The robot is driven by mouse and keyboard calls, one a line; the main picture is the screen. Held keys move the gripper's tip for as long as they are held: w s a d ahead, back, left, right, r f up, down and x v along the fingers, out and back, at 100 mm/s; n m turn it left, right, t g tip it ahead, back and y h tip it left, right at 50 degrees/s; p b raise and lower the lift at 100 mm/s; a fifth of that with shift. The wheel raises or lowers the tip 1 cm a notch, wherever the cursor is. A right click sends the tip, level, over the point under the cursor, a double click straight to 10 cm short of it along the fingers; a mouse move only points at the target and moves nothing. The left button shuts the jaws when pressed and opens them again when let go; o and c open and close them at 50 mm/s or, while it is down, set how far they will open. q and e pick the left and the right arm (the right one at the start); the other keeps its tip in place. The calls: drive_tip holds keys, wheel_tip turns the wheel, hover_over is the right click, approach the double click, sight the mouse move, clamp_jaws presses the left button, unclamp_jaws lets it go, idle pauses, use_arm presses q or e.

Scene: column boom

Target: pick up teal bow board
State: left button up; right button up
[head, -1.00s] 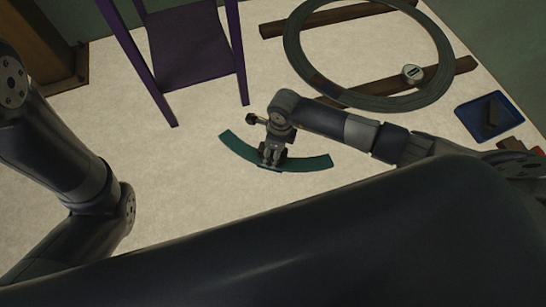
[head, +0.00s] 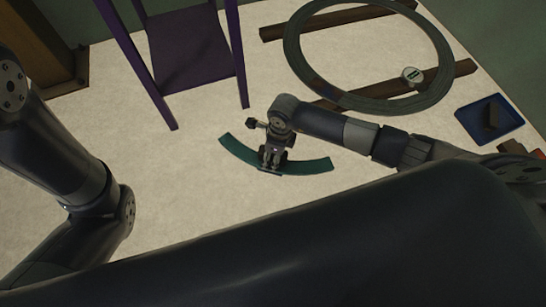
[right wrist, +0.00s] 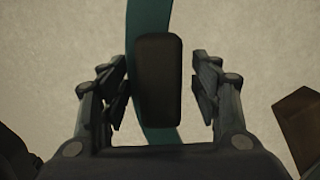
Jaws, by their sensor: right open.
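The teal bow board (head: 310,166) is a curved strip lying on the pale floor in the middle of the head view. My right gripper (head: 270,163) is over the middle of the board, pointing down at it. In the right wrist view the open fingers (right wrist: 160,85) stand on either side of the board (right wrist: 148,18), with a gap on both sides. A dark block-like part (right wrist: 158,80) lies over the board between the fingers. My left arm shows at the left of the head view, but its gripper is out of view.
A purple stand (head: 188,50) is behind and left of the board. A large dark ring (head: 437,85) rests on brown beams (head: 285,30) at the back right. A blue tray (head: 468,122) holds a dark block (head: 492,117). The floor left of the board is clear.

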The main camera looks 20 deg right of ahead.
drive_tip(key=c, duration=1.3)
drive_tip(key=shift+w, duration=0.1)
drive_tip(key=shift+r, duration=0.2)
